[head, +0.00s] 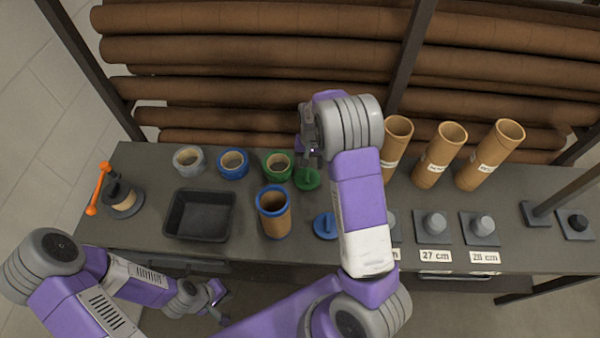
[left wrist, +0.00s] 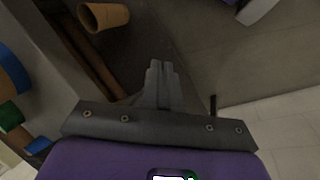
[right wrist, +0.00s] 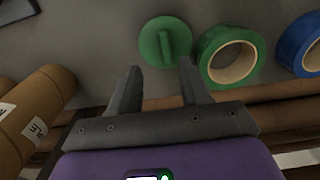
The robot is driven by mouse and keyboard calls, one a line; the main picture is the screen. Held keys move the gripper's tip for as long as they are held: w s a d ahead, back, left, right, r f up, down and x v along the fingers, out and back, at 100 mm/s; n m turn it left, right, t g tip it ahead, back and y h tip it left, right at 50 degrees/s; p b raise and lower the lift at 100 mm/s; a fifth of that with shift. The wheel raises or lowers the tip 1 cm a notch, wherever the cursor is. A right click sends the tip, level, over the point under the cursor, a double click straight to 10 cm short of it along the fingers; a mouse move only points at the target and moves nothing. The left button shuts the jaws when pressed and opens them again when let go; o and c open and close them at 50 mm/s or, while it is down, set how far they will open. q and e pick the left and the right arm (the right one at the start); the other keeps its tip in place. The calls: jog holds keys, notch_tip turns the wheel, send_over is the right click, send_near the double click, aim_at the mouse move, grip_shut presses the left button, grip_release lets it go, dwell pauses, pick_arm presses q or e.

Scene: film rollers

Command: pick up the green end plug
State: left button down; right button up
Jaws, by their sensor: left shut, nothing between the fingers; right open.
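The green end plug (head: 308,179) lies on the bench, a flat disc partly hidden by my right arm in the head view. In the right wrist view the green end plug (right wrist: 165,42) shows as a disc with a raised bar across it. My right gripper (right wrist: 158,75) is open and empty, with the plug just beyond its fingertips and apart from them. In the head view my right gripper (head: 308,150) is above the back of the bench, beside the plug. My left gripper (head: 224,300) is shut and empty, low in front of the bench; its closed fingers show in the left wrist view (left wrist: 160,70).
A green tape roll (head: 277,165) sits close left of the plug, with a blue roll (head: 233,164) and a grey roll (head: 188,159) further left. A blue end plug (head: 325,226), a blue-rimmed tube (head: 274,212) and a black tray (head: 200,215) stand nearer. Cardboard tubes (head: 440,155) stand right.

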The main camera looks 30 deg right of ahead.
aim_at(307, 175)
jog(key=shift+w+f, duration=0.4)
jog(key=shift+f, duration=0.05)
jog(key=f, duration=0.6)
jog(key=shift+a+f+b, duration=0.2)
jog(key=shift+f+b, duration=0.05)
jog(key=shift+b, duration=0.05)
jog(key=shift+c, duration=0.3)
grip_shut()
